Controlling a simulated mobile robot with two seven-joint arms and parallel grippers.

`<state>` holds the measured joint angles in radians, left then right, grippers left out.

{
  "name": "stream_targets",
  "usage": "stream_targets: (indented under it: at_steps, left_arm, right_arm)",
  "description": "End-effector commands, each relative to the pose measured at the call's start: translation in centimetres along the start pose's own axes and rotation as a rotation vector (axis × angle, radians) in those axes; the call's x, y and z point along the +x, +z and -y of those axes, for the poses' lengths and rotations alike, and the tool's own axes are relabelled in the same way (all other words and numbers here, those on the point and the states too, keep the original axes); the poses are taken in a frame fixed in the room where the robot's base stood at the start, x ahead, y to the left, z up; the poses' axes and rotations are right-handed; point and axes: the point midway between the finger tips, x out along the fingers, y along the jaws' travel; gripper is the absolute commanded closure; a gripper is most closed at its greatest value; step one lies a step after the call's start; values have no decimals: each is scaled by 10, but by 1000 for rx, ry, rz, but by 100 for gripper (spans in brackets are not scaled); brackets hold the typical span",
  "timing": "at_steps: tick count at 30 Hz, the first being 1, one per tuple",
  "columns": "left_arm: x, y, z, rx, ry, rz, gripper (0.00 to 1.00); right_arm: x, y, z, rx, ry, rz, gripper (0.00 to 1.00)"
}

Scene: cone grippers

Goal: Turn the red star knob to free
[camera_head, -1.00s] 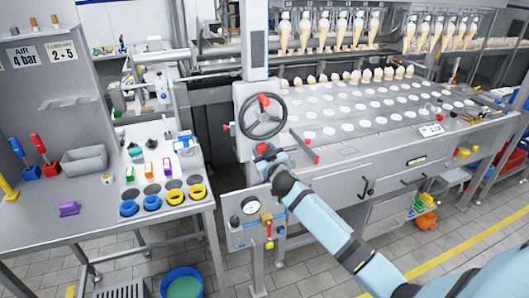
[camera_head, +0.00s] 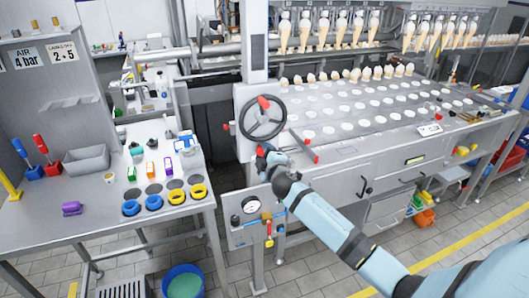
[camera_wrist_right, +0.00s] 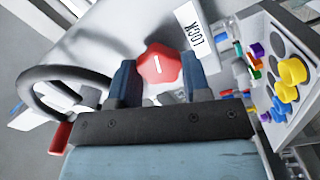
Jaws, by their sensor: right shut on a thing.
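The red star knob (camera_wrist_right: 158,66) shows in the right wrist view, with a short white line on its face. A white label reading LOCK (camera_wrist_right: 196,29) is beside it, to the upper right, and the white line tilts roughly toward that side. My right gripper (camera_wrist_right: 160,76) has one blue finger on each side of the knob and is shut on it. In the head view my right gripper (camera_head: 268,158) is at the machine's front panel below the handwheel and hides most of the knob. A FREE label is not visible. My left gripper is out of view.
The black handwheel (camera_head: 263,117) with a red handle is just above my right gripper. A gauge (camera_head: 251,205) and valve are below it. A side table (camera_head: 100,215) with colored rings and small parts is on the left. A teal-filled bucket (camera_head: 183,284) stands on the floor.

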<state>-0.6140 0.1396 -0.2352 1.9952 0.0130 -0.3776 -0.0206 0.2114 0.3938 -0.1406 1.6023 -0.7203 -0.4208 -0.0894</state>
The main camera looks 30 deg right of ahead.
Motion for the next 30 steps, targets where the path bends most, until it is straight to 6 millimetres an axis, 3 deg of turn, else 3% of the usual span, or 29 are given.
stream_targets:
  at_steps: [13, 30]
  left_arm:
    - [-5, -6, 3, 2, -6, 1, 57]
    - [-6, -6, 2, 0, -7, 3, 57]
  right_arm:
    - [0, -1, 0, -307, 0, -1, 80]
    - [0, 0, 0, -394, 0, 0, 80]
